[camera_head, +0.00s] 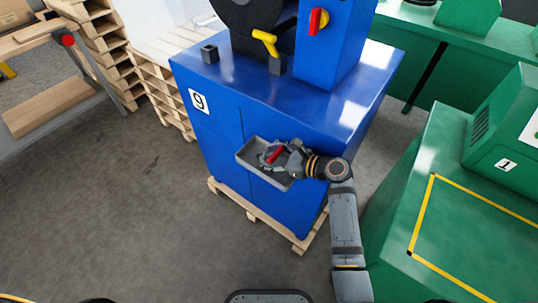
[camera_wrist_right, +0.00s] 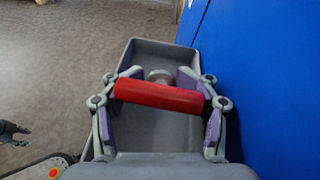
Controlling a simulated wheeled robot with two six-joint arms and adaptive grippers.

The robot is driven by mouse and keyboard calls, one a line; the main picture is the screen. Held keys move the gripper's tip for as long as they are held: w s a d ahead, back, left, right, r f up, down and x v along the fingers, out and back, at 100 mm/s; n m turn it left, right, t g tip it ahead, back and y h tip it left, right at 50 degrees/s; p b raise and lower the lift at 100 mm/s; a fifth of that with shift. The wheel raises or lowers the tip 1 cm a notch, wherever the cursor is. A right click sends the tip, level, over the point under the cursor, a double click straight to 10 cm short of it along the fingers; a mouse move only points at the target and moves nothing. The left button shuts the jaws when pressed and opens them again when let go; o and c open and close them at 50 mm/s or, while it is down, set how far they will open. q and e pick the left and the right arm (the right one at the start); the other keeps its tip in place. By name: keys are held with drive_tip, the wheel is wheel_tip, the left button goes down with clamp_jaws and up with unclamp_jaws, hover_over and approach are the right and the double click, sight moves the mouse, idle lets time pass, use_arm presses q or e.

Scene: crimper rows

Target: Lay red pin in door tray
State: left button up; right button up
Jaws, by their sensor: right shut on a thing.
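The red pin (camera_wrist_right: 160,95) is a short red cylinder lying crosswise between the fingers of my right gripper (camera_wrist_right: 160,100) in the wrist view. The pin (camera_head: 274,155) also shows small in the head view. My right gripper (camera_head: 276,153) is shut on it. The door tray (camera_head: 247,159) is a grey open tray on the front of the blue cabinet. The pin is over the tray; I cannot tell whether it touches the tray floor. In the wrist view the tray (camera_wrist_right: 128,55) holds a small round grey thing (camera_wrist_right: 159,76), partly hidden behind the pin.
The blue cabinet (camera_head: 215,120) marked 9 stands on a wooden pallet (camera_head: 262,222). A green machine (camera_head: 465,220) marked 1 is close on the right of my arm. Stacked pallets (camera_head: 110,50) and a bench (camera_head: 45,100) stand at left. The floor (camera_head: 120,210) at front left is clear.

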drive_tip(key=o, duration=1.2)
drive_tip(key=shift+o, duration=1.1)
drive_tip(key=shift+a+r, duration=0.1)
drive_tip(key=shift+s+d, duration=0.15)
drive_tip(key=shift+d, duration=0.15)
drive_tip(key=v, duration=1.1)
drive_tip(key=shift+s, duration=0.25)
drive_tip(key=shift+r, duration=0.1)
